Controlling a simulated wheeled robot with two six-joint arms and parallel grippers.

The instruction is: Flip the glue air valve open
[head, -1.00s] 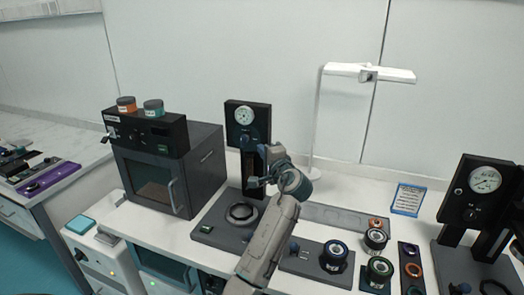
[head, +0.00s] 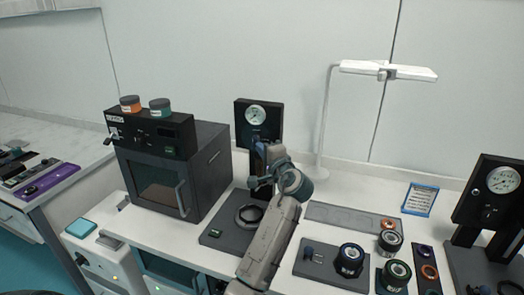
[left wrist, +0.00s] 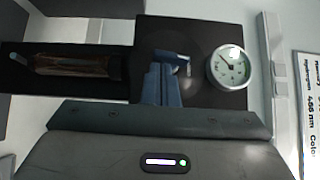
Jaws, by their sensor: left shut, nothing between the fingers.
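The dark gauge panel (head: 243,135) stands behind the grey base plate, right of the oven, with a round white dial (head: 256,115). In the left wrist view the dial (left wrist: 228,68) is right of my left gripper (left wrist: 168,66). A small pale lever-like part (left wrist: 185,66), seemingly the air valve, shows right beside the blue fingertips. I cannot tell whether they touch it or how it is set. In the head view my left gripper (head: 262,146) is in front of the panel's lower part and hides the valve. Its fingers are shut and empty. My right gripper is not in view.
A dark oven (head: 178,172) carrying a control box (head: 155,135) and two jars is close on the left. A second gauge stand (head: 493,200) is at the right. Several ringed pots, including one (head: 349,260), stand at the front right. A white lamp (head: 388,70) rises behind.

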